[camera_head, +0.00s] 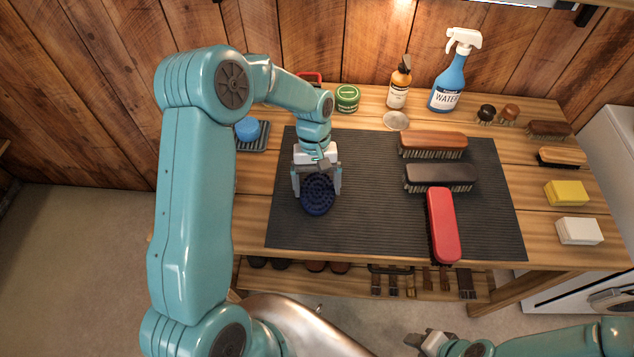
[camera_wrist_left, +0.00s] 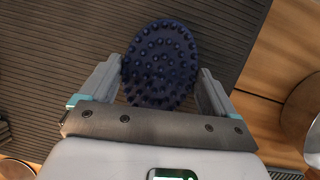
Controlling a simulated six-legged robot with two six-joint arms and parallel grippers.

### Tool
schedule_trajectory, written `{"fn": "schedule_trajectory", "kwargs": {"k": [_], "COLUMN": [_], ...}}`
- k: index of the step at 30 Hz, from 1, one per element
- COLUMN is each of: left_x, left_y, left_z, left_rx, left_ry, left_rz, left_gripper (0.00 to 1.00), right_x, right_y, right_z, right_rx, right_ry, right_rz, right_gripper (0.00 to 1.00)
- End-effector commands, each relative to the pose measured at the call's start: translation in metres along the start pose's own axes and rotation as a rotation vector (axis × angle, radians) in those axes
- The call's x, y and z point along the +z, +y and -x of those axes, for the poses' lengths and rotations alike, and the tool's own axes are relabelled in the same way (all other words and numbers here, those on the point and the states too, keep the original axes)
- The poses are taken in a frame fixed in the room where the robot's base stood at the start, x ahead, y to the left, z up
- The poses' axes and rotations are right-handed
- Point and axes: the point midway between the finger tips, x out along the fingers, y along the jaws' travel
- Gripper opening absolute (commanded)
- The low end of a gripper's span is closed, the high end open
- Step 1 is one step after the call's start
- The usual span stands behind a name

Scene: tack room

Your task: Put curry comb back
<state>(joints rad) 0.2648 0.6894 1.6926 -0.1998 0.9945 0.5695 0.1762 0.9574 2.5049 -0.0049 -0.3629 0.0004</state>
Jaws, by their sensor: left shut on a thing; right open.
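The curry comb (camera_head: 318,195) is a dark blue oval with rubber nubs. It is at the left part of the dark ribbed mat (camera_head: 350,232) in the head view. My left gripper (camera_head: 317,184) is shut on it, with one finger at each side. In the left wrist view the comb (camera_wrist_left: 160,62) sits between the fingers of my left gripper (camera_wrist_left: 163,84), nubs facing the camera. I cannot tell whether the comb touches the mat. My right gripper (camera_head: 428,342) is open and empty at the bottom of the head view, in front of the bench.
Two brown brushes (camera_head: 433,140) (camera_head: 440,174) and a red brush (camera_head: 442,222) lie on the mat's right. A blue sponge (camera_head: 247,129), green tin (camera_head: 347,97), amber bottle (camera_head: 399,84) and blue spray bottle (camera_head: 451,75) stand behind. Yellow (camera_head: 567,193) and white blocks (camera_head: 578,231) lie right. The mat's middle is clear.

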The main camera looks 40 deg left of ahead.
Motion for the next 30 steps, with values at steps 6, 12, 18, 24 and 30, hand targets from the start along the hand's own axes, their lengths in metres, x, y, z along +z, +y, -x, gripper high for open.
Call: {"fn": "schedule_trajectory", "kwargs": {"k": [6, 12, 18, 24, 30], "left_x": [-0.003, -0.004, -0.003, -0.004, -0.004], "left_y": [0.000, 0.000, 0.000, 0.000, 0.001], "left_z": [-0.005, -0.009, -0.007, 0.002, 0.044], "left_rx": [0.001, 0.000, 0.000, 0.001, 0.003], "left_ry": [0.002, 0.001, 0.001, 0.004, 0.008], "left_rz": [0.000, 0.000, 0.000, 0.000, -0.001], "left_gripper": [0.38, 0.38, 1.00, 1.00, 1.00], "right_x": [0.000, 0.000, 0.000, 0.000, 0.000], "right_y": [0.000, 0.001, 0.001, 0.001, 0.004], "right_z": [0.001, -0.003, -0.002, -0.002, -0.010], "right_rx": [0.000, 0.000, 0.000, 0.000, 0.000], "right_ry": [0.000, 0.000, 0.000, 0.001, 0.000], "right_rz": [0.000, 0.000, 0.000, 0.000, 0.000], "right_gripper": [0.43, 0.43, 0.43, 0.43, 0.43]}}
